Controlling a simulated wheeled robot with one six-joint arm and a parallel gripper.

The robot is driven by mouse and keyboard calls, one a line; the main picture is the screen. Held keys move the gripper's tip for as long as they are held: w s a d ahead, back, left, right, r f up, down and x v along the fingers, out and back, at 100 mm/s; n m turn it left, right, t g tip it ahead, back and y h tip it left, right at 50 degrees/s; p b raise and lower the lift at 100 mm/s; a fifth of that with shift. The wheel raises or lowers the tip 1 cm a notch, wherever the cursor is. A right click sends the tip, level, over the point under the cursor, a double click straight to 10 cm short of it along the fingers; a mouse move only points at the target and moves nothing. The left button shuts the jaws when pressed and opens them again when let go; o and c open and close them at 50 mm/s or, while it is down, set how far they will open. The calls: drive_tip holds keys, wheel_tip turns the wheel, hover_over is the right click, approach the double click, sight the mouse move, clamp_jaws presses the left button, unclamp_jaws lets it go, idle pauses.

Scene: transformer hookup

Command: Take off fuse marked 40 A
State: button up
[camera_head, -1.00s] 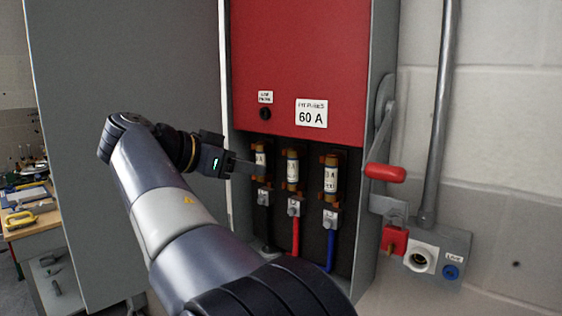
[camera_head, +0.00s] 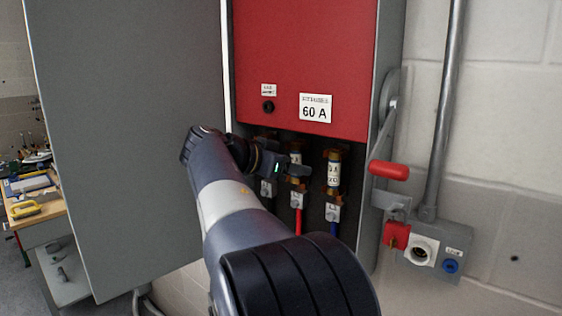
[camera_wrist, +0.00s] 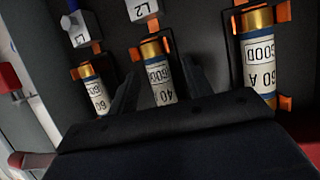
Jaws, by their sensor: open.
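The fuse marked 40 A (camera_wrist: 162,84) is the middle one of three upright fuses, with brass caps and a white label that also reads GOOD. It sits in orange clips under the L2 terminal in the wrist view, which appears upside down. My gripper (camera_wrist: 160,82) is open, its dark fingers on either side of this fuse. I cannot tell whether they touch it. In the head view, my gripper (camera_head: 285,169) is at the middle fuse (camera_head: 295,157) and covers part of it. The left fuse is mostly hidden there.
In the wrist view, fuses marked 60 (camera_wrist: 95,90) and 60 A (camera_wrist: 260,62) flank it closely. The red cover (camera_head: 300,60) with a 60 A label hangs above. A red-handled lever (camera_head: 388,170) is on the right; the open grey door (camera_head: 125,130) is on the left.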

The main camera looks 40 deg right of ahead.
clamp_jaws()
idle(0.9)
